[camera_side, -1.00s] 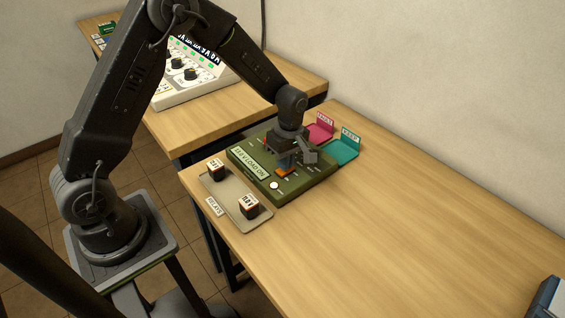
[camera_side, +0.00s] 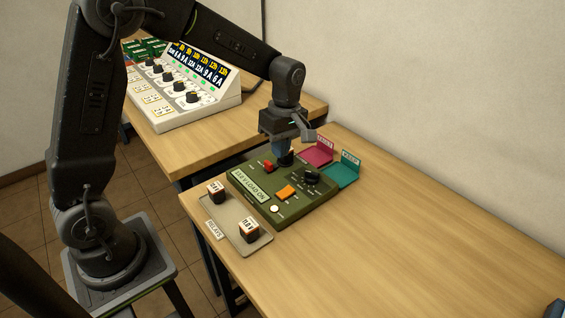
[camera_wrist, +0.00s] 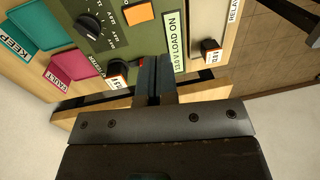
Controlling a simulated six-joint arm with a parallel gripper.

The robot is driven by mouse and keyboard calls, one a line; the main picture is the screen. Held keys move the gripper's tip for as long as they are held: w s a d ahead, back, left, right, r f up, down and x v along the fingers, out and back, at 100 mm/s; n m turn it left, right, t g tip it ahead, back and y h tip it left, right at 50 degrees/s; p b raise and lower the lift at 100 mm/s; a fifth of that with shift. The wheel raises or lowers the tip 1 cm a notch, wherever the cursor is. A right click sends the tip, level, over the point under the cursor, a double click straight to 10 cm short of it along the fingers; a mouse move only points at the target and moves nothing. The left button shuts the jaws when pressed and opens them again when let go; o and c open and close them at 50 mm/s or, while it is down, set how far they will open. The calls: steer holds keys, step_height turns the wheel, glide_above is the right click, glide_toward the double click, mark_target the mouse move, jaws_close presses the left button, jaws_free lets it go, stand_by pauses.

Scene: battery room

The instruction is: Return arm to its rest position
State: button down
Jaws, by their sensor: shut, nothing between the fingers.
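My gripper (camera_side: 282,150) is above the back edge of the green test box (camera_side: 300,207), with its fingers pointing down. In the wrist view my gripper (camera_wrist: 155,72) has its two dark fingers together with nothing between them. The box has a lit label reading "LOAD ON" (camera_side: 250,186), an orange button (camera_side: 286,192), a black knob (camera_side: 312,175), a red part (camera_side: 268,166) and a white button (camera_side: 274,209). A small dark relay (camera_wrist: 117,76) stands at the box's back end, beside my fingers in the wrist view and apart from them.
A beige relay tray (camera_side: 232,227) holds two relays, one at the back (camera_side: 216,191) and one at the front (camera_side: 249,229). A pink FAULT tray (camera_side: 317,153) and a teal KEEP tray (camera_side: 343,174) stand behind the box. A white charger (camera_side: 190,105) stands on another table. The table's right side is mostly clear.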

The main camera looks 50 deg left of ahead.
steer(key=shift+s+r, duration=0.1)
steer(key=shift+r, duration=0.6)
steer(key=s+d+r+m+t, duration=0.1)
steer(key=s+r+m+t, duration=0.2)
steer(key=s+m, duration=0.6)
steer(key=s+d+r+m+t, duration=0.2)
steer(key=s+r+m+t, duration=0.2)
steer(key=s+r+m, duration=0.3)
steer(key=s+m, duration=0.2)
steer(key=s, duration=0.1)
steer(key=shift+s+d+r, duration=0.15)
steer(key=shift+s, duration=0.25)
